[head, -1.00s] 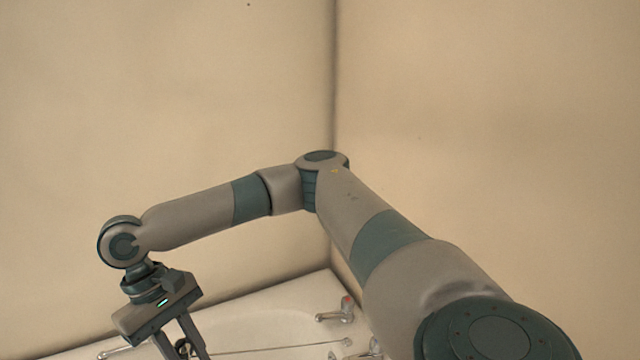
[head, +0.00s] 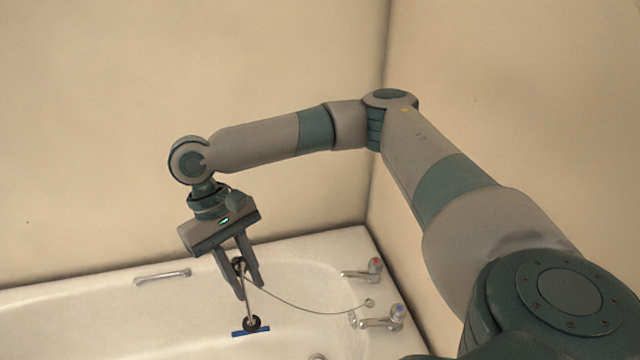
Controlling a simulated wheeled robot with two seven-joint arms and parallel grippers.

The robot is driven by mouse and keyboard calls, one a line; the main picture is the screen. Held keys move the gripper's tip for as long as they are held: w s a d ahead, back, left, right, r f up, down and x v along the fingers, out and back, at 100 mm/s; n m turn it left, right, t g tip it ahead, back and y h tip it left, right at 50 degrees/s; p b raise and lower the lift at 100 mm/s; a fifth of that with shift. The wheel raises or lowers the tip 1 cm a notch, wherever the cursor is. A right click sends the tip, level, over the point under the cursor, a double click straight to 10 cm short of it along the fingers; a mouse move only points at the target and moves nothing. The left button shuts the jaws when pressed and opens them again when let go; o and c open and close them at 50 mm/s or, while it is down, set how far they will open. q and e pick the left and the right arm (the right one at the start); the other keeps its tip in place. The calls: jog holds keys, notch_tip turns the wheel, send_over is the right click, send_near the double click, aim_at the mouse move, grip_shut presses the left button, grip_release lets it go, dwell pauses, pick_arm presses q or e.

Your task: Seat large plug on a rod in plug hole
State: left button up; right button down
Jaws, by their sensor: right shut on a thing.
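My right gripper (head: 249,291) is shut on a thin rod (head: 250,304) and hangs over the bathtub, fingers pointing down. The large black plug (head: 251,324) is at the lower end of the rod, below the fingertips. A thin chain (head: 300,308) runs from near the top of the rod to a small round fitting (head: 370,303) on the tub's tap end. A round metal ring (head: 318,356), which looks like the plug hole, is cut off at the bottom edge, to the right of the plug. My left gripper is not in view.
The white bathtub (head: 100,308) stands in a corner of beige walls. Two taps, one red-topped (head: 362,271) and one blue-topped (head: 382,318), sit at its right end. A metal grab handle (head: 162,276) is on the far side. A blue strip (head: 238,333) shows just beneath the plug.

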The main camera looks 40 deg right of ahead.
jog(key=w+d+f+n+t+h+p, duration=0.2)
jog(key=w+d+f+n+h+p, duration=0.2)
jog(key=w+f+n+p, duration=0.55)
jog(key=s+d+f+n+t+p, duration=0.1)
jog(key=s+d+f+n+p, duration=0.1)
jog(key=d+f+n, duration=0.3)
jog(key=s+d+f+n+t+p, duration=0.2)
jog(key=d+f+n, duration=0.4)
jog(key=d, duration=0.8)
jog(key=shift+s+f+n+t+p, duration=0.3)
jog(key=shift+s+n+p, duration=0.15)
jog(key=shift+s+p, duration=0.15)
jog(key=shift+f, duration=0.1)
